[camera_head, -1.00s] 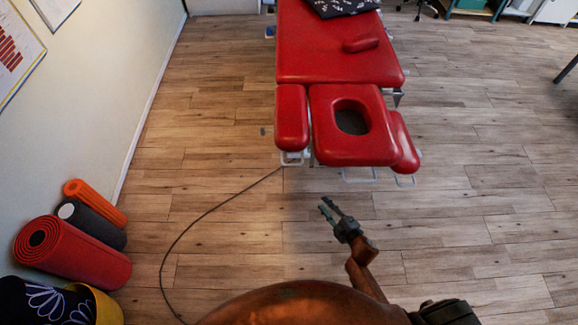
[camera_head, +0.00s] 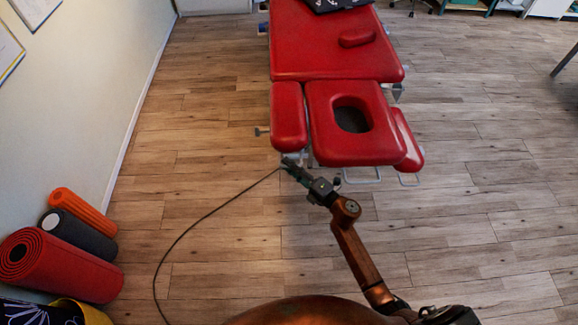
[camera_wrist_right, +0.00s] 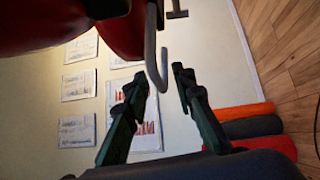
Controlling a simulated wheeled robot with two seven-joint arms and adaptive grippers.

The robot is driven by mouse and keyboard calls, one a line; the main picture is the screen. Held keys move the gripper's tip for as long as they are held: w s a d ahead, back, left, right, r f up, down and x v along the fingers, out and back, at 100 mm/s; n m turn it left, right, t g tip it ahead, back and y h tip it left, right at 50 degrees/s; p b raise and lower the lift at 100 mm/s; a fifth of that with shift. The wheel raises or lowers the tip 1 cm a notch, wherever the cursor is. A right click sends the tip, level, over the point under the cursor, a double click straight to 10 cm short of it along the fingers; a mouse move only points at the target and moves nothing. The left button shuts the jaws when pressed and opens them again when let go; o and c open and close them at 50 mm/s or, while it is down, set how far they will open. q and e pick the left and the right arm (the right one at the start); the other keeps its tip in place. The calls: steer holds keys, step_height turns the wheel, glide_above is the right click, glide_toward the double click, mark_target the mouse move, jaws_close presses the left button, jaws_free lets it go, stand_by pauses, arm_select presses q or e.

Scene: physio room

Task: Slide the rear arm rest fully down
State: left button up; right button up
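The red treatment table (camera_head: 330,40) has a face-hole head rest (camera_head: 330,140) at its near end. A red arm rest pad (camera_head: 289,115) is on its left, and another (camera_head: 408,140) is on its right. I cannot tell which is the rear one. My right gripper (camera_head: 290,164) is just below the near end of the left pad. In the right wrist view, the open fingers (camera_wrist_right: 158,80) are on either side of a bent grey metal handle (camera_wrist_right: 151,55) under red padding (camera_wrist_right: 122,32). I cannot tell whether they touch it. My left gripper is not in view.
A black cable (camera_head: 200,218) curves over the wooden floor from the left pad's near end. A dark patterned cloth (camera_head: 340,4) and a small red cushion (camera_head: 357,37) lie on the table.

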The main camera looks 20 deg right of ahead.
steer(key=shift+c, duration=0.5)
jaws_close()
stand_by(0.3)
